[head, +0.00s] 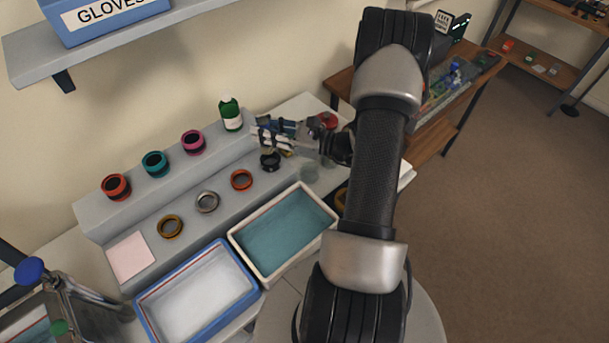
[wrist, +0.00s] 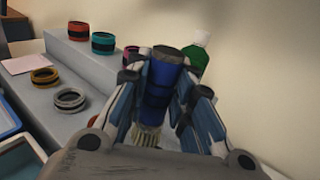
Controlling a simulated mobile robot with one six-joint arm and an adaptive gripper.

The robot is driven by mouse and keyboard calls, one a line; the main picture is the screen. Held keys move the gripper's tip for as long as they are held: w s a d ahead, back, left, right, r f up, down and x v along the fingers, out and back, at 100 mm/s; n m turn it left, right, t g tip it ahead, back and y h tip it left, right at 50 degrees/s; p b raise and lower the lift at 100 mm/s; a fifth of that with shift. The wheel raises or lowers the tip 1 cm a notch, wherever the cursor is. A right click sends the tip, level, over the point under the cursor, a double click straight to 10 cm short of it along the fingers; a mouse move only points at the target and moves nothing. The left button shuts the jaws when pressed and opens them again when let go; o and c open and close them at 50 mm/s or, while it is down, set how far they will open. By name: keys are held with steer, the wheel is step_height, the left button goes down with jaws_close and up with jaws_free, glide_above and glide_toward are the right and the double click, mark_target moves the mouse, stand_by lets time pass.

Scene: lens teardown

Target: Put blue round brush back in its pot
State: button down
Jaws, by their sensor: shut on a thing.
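The blue round brush (wrist: 160,85) is between my gripper's fingers (wrist: 160,100) in the wrist view. It has a blue barrel with dark bands, a dark end at the top and pale bristles at the bottom of the picture. In the head view my gripper (head: 268,137) is shut over the right end of the grey stepped shelf, and the brush is hard to make out there. A small black round thing (head: 270,161) stands on the lower step just below my gripper. I cannot tell whether it is the brush's pot.
A green bottle (head: 231,114) stands close left of my gripper on the upper step. Several coloured rings (head: 193,142) line both steps. A white tray (head: 240,238) and a blue tray (head: 150,313) lie in front. A pink pad (head: 131,257) lies at the left.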

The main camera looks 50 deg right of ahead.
steer(key=s+d+r+m+t+h, duration=0.1)
steer(key=s+d+m+h, duration=0.4)
steer(key=d, duration=0.6)
steer(key=f+b, duration=0.1)
steer(key=f, duration=0.5)
steer(key=f+n+b, duration=0.1)
steer(key=f+b, duration=0.1)
steer(key=f, duration=0.5)
steer(key=f+n+y+b, duration=0.1)
steer(key=f+b, duration=0.1)
steer(key=f, duration=0.4)
steer(key=shift+s+d+f, duration=0.1)
steer(key=shift+s+f, duration=0.15)
steer(key=shift+s, duration=0.1)
steer(key=shift+f, duration=0.1)
steer(key=shift+f, duration=0.15)
steer(key=c, duration=1.4)
jaws_free()
